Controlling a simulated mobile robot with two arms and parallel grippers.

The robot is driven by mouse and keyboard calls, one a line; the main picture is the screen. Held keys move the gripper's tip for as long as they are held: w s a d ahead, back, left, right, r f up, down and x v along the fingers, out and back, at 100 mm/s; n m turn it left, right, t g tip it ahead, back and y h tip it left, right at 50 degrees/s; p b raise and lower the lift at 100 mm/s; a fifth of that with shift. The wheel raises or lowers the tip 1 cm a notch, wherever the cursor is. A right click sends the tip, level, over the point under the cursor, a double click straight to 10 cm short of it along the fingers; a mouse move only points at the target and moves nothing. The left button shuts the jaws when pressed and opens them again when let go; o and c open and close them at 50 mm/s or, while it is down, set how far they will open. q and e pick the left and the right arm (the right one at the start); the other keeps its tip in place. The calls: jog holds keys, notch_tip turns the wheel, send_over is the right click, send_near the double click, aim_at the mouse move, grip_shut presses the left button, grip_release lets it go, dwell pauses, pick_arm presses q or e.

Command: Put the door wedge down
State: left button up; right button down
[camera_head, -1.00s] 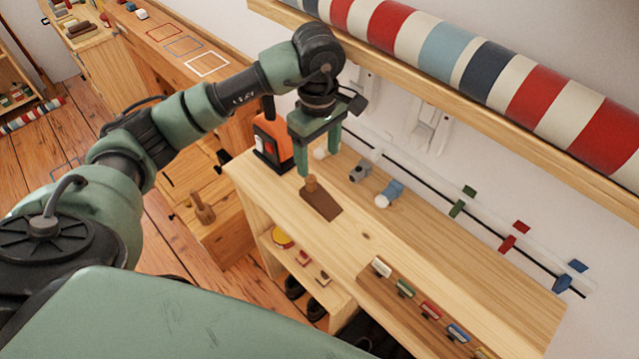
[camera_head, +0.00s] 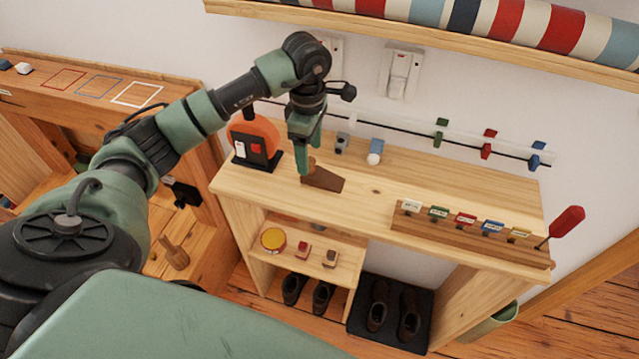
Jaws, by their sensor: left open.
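My right gripper is not in view.
An orange and black device (camera_head: 257,143) stands just left of the gripper. Small grey and blue fittings (camera_head: 376,146) lie behind the wedge. A rack with several coloured tags (camera_head: 465,220) fills the right front. The bench top between is clear.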

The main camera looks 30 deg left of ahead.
aim_at(314, 169)
pick_arm(q)
jog(key=f, duration=0.1)
jog(key=f+p, duration=0.1)
jog(key=w+f, duration=0.1)
jog(key=f, duration=0.1)
jog(key=shift+w+d+p, duration=0.1)
jog(key=shift+d+p, duration=0.2)
notch_tip(314, 169, down, 2)
jog(key=shift+a+f+p, duration=0.1)
jog(key=shift+f+p, duration=0.15)
jog(key=shift+p, duration=0.3)
jog(key=shift+f, duration=0.7)
jog(key=shift+c, duration=1.2)
jog(key=c, duration=1)
grip_shut()
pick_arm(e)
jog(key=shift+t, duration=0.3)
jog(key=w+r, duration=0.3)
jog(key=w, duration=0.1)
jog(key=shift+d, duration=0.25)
